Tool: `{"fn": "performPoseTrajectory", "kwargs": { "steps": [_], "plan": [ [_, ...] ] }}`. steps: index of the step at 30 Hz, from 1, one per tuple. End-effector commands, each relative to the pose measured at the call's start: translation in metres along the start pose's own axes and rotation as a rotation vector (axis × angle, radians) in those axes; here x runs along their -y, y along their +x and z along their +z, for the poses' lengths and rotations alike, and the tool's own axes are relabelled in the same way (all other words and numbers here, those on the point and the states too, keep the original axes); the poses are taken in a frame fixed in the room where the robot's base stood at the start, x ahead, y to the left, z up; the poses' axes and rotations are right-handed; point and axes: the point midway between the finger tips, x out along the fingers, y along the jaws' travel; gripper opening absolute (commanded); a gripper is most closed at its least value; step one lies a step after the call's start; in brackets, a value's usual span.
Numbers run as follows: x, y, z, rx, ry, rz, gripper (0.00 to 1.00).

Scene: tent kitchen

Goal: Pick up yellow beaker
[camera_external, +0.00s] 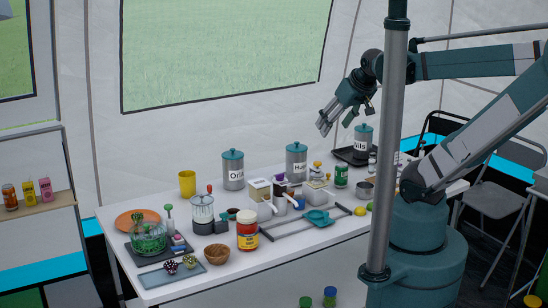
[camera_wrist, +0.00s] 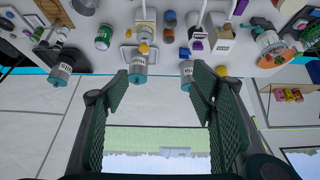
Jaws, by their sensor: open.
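The yellow beaker (camera_external: 187,183) stands upright on the far left part of the white table (camera_external: 160,283) in the external view, left of a grey canister with a teal lid. In the wrist view a small yellow shape, apparently the beaker (camera_wrist: 221,70), shows beside the right finger's tip, partly hidden. My gripper (camera_external: 335,118) is raised above the far right part of the table, well to the right of the beaker and higher than it. In the wrist view my gripper (camera_wrist: 160,88) has its fingers wide apart with nothing between them.
Grey canisters (camera_external: 233,170) (camera_external: 296,162) (camera_external: 363,142) stand along the back edge. An orange plate (camera_external: 137,219), a glass jar (camera_external: 147,236), a grinder (camera_external: 202,212) and a red-and-yellow jar (camera_external: 247,230) stand near the beaker. A metal pole (camera_external: 388,150) crosses the external view.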

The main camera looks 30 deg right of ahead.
Motion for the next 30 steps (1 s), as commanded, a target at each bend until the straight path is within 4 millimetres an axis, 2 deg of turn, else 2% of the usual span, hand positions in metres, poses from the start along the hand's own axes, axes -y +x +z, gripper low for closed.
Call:
{"fn": "performPoseTrajectory", "kwargs": {
  "steps": [11,23,30],
  "plan": [
    [0.0,-0.034,-0.024,0.0,0.0,0.0,0.56],
    [0.009,-0.034,-0.058,0.024,0.023,-0.001,0.56],
    [0.021,-0.031,-0.096,0.05,0.048,0.001,0.56]
  ]
}}
